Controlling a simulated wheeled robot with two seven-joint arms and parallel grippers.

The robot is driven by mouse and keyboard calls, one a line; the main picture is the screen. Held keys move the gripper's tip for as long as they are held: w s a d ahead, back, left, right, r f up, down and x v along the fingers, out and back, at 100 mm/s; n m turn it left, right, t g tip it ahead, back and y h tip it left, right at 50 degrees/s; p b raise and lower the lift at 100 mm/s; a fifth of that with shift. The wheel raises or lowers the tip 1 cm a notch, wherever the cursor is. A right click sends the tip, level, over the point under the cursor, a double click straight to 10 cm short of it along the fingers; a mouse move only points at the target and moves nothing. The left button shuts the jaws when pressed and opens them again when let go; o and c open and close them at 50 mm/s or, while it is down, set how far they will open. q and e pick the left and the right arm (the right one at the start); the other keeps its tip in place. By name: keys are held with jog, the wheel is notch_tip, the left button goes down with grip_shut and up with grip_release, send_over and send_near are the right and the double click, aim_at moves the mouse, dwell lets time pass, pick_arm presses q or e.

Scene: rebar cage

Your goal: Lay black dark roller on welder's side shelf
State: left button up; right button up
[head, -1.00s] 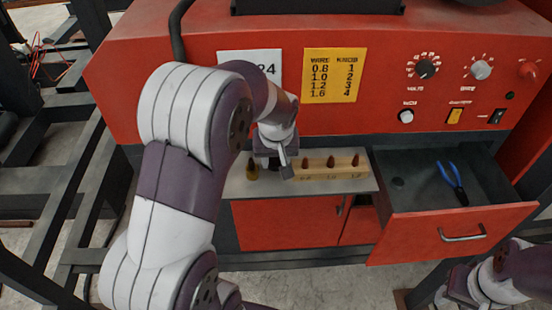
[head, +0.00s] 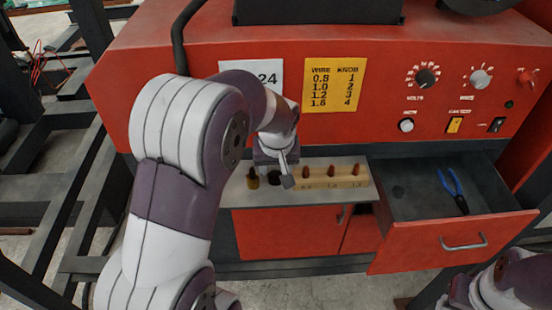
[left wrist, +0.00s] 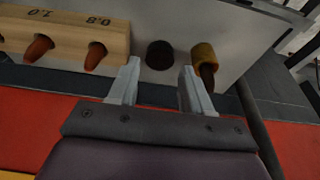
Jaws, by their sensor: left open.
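The black roller (head: 274,178) is a small dark disc lying on the welder's grey side shelf (head: 240,197). The roller also shows in the left wrist view (left wrist: 160,55), resting on the pale shelf surface (left wrist: 228,22). My left gripper (head: 286,174) is over the shelf in front of the welder. In the left wrist view its two fingers (left wrist: 161,76) are apart, one to each side of the roller, with visible gaps and no contact. Part of my right arm shows at the lower right of the head view; its fingers do not show.
A wooden block (head: 330,177) with copper-coloured tips stands right of the roller. A brass-coloured piece (head: 252,178) with a dark tip stands on its left. An open drawer (head: 455,236) holding blue pliers (head: 453,188) juts out to the right. The red front panel rises behind the shelf.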

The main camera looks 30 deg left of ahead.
pick_arm(q)
jog(key=b+v, duration=0.1)
jog(key=v, duration=0.7)
jog(key=s+d+f+m, duration=0.3)
jog(key=s+f, duration=0.3)
jog(key=s+d+f+m+g+h, duration=0.1)
jog(key=s+d+f+m, duration=0.2)
jog(key=s+d+f, duration=0.1)
jog(key=shift+s+f+m+h, duration=0.3)
jog(key=shift+s+f, duration=0.55)
jog(key=shift+f, duration=0.1)
